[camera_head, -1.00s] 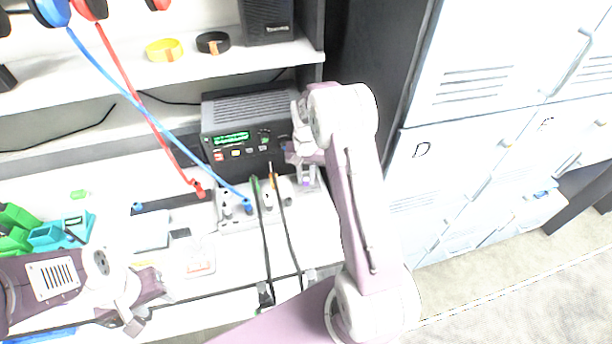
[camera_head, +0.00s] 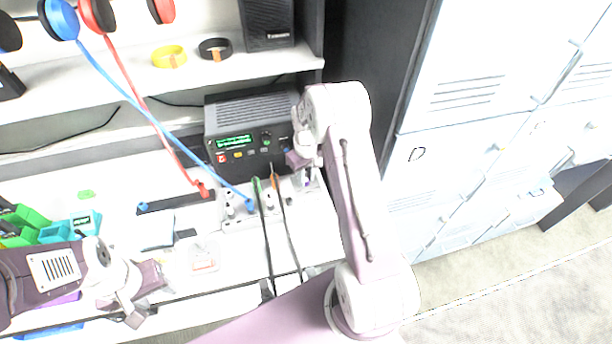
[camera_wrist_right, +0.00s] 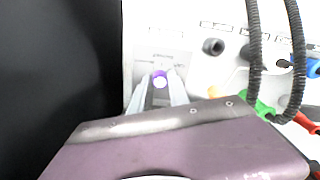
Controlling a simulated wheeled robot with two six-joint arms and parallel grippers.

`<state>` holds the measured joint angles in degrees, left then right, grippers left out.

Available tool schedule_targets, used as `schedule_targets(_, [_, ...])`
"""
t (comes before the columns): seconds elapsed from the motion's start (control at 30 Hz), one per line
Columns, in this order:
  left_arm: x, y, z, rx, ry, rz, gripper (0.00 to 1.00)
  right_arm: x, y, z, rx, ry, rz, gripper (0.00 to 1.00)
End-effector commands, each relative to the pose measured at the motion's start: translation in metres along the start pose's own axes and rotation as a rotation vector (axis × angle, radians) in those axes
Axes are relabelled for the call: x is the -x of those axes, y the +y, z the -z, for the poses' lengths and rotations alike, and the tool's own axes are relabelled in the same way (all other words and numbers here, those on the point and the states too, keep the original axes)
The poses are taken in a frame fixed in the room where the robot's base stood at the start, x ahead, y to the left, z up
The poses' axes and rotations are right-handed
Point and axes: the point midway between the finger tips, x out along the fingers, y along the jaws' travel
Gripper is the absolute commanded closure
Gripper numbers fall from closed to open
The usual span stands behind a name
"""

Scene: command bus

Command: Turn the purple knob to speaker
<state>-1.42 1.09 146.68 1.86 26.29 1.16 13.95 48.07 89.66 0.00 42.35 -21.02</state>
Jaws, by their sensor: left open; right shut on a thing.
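The purple knob (camera_wrist_right: 159,78) shows in the right wrist view on a pale switch panel (camera_wrist_right: 185,50), between the two fingertips of my right gripper (camera_wrist_right: 157,92). The fingers are shut on it; its round pale-violet top faces the camera. In the head view my right gripper (camera_head: 304,178) reaches down to the right end of the panel, in front of the black radio, and mostly hides the knob. The printed labels beside the knob are too small to read. My left gripper (camera_head: 142,300) is open and empty over the front left of the desk.
A black radio (camera_head: 236,152) with a green display stands behind the panel. Blue, red, green and orange plugs with cables lie around the panel (camera_head: 238,222). Green and teal bins (camera_head: 52,232) stand at the left. Grey lockers (camera_head: 455,150) are at the right.

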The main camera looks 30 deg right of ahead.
Motion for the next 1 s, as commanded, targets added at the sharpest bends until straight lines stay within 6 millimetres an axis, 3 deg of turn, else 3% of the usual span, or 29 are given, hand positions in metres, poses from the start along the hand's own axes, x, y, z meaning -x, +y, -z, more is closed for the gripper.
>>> schedule_targets(0.63, [0.0023,0.0000,0.0002,0.000,0.000,0.000,0.53,0.0011,0.0007,0.0014,0.050,0.004,-0.002,1.00])
schedule_targets(0.67, [0.0023,0.0000,0.0002,0.000,0.000,0.000,0.53,0.0011,0.0007,0.0014,0.050,0.005,-0.002,0.73])
schedule_targets(0.73, [0.0023,0.0000,0.0002,0.000,0.000,0.000,0.53,0.0010,0.0006,0.0013,0.050,0.004,-0.002,0.57])
schedule_targets(1.0, [0.0021,0.0000,0.0002,0.000,0.000,0.000,0.53,0.0007,0.0003,0.0007,0.049,0.002,-0.001,0.57])
